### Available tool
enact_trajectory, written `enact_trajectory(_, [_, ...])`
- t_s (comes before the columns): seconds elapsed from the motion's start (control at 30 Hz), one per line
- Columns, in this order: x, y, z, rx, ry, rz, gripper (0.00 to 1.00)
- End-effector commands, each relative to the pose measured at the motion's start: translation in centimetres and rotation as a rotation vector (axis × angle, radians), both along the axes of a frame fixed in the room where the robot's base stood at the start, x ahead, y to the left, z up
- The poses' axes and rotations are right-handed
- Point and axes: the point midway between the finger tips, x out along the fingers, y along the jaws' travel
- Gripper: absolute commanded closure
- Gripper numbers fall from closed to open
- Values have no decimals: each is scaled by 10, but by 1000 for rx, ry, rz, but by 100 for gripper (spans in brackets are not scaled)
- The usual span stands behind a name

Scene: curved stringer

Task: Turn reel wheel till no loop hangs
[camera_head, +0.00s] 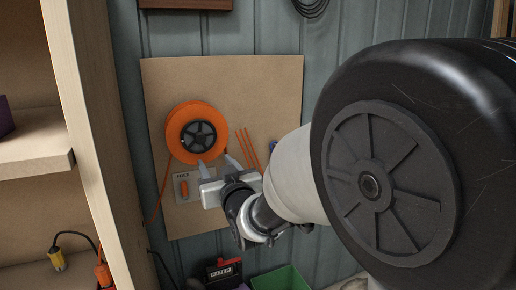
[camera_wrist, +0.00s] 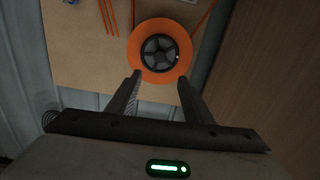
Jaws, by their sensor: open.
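An orange cord reel (camera_head: 173,133) with a dark spoked wheel (camera_head: 198,136) is mounted on a tan board (camera_head: 280,80). In the wrist view the reel (camera_wrist: 137,48) and its spoked wheel (camera_wrist: 160,52) appear just beyond the fingertips. Orange cord (camera_head: 162,190) runs down from the reel's left side in the head view. The wrist view shows cord leaving both sides of the reel; whether the strands join in a loop is cut off. My gripper (camera_head: 215,160) is open and empty at the reel's lower right edge in the head view; its fingers (camera_wrist: 160,77) straddle the reel's near edge in the wrist view.
A light box with an orange part (camera_head: 185,188) is below the reel. Several orange strips (camera_head: 248,149) are on the board. A wooden shelf (camera_head: 85,110) stands close on the left. A red-and-black case (camera_head: 224,272) and green bin (camera_head: 281,279) are below.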

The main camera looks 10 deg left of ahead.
Motion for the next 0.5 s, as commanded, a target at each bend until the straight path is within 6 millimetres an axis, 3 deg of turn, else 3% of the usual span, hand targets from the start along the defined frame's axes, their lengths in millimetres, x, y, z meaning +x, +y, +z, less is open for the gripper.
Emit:
enact_trajectory(0.17, [18, 12, 2, -1, -3, 1, 54])
enact_trajectory(0.5, [82, 50, 2, -1, -2, 0, 54])
